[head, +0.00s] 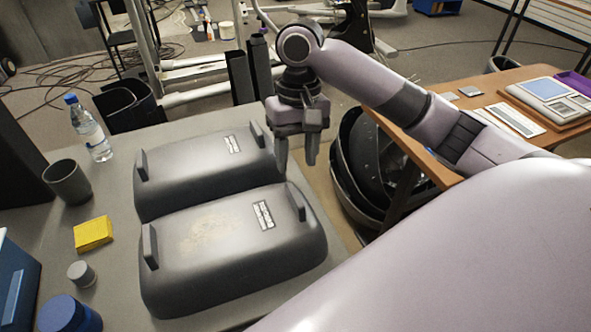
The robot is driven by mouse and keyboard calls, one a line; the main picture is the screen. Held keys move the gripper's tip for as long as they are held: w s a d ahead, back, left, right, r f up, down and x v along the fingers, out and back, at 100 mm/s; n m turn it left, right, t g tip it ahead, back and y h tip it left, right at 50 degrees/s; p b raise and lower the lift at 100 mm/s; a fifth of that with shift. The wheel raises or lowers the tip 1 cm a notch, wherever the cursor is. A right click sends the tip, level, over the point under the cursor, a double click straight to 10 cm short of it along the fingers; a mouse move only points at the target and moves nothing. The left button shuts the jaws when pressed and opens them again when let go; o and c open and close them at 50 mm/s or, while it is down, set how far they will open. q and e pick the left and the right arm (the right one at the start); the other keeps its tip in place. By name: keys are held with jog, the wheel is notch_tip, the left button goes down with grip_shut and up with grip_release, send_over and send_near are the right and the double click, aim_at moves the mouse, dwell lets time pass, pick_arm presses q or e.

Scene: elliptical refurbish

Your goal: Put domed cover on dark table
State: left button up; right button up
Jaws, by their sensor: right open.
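Two dark grey domed covers lie side by side, a near one (215,272) with a worn patch on top and a far one (190,178). Each has a labelled top and an upright tab at either end. Both rest on a grey table (118,238). My right gripper (296,168) points down with its fingers apart and nothing between them. It appears by the right ends of the covers, close to the far cover's right tab; its exact height above them is hard to judge. My left gripper is out of view. I cannot tell which surface is the dark table.
A water bottle (90,130), dark cup (68,182), yellow block (93,234), small grey cylinder (82,273) and blue-lidded jar (66,315) stand left of the covers. A wooden table (467,81) with devices is at right, with dark round shells (368,165) below its left side.

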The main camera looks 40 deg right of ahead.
notch_tip(320, 180, up, 3)
jog(key=shift+w+d+f+p, duration=0.1)
jog(key=shift+d+p, duration=0.05)
jog(key=shift+p, duration=0.15)
dwell(0.4)
